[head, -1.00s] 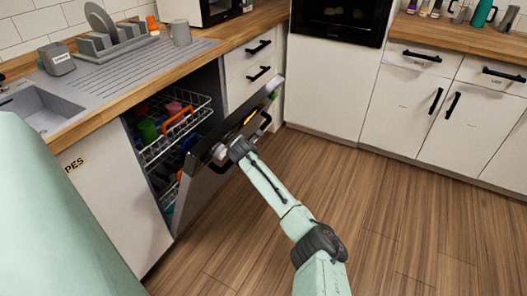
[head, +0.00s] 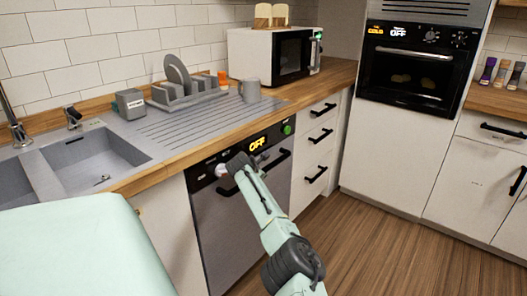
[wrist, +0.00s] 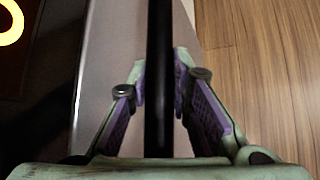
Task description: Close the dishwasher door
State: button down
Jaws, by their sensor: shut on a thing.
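The dishwasher door (head: 220,222) stands upright in the cabinet front, below the worktop. It looks about flush with the cabinets, but I cannot tell whether a small gap is left at its top. The door's dark bar handle (head: 281,160) runs along the upper front. My gripper (wrist: 160,78) is shut on this handle, which passes between its purple-padded fingers in the wrist view. The racks are hidden behind the door.
White drawers (head: 312,150) adjoin the door at right. The wooden floor (head: 345,245) in front is clear.

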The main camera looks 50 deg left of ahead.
jog(key=shift+s+a+r, duration=0.1)
jog(key=shift+a+r, duration=0.3)
jog(key=shift+a, duration=0.05)
jog(key=shift+s+a+r, duration=0.1)
jog(key=shift+a, duration=0.05)
jog(key=c, duration=1.4)
grip_release()
jog(key=shift+a+f, duration=0.2)
jog(key=shift+c, duration=0.2)
jog(key=shift+s, duration=0.1)
jog(key=shift+d+f, duration=0.1)
jog(key=shift+f, duration=0.05)
jog(key=v, duration=1.2)
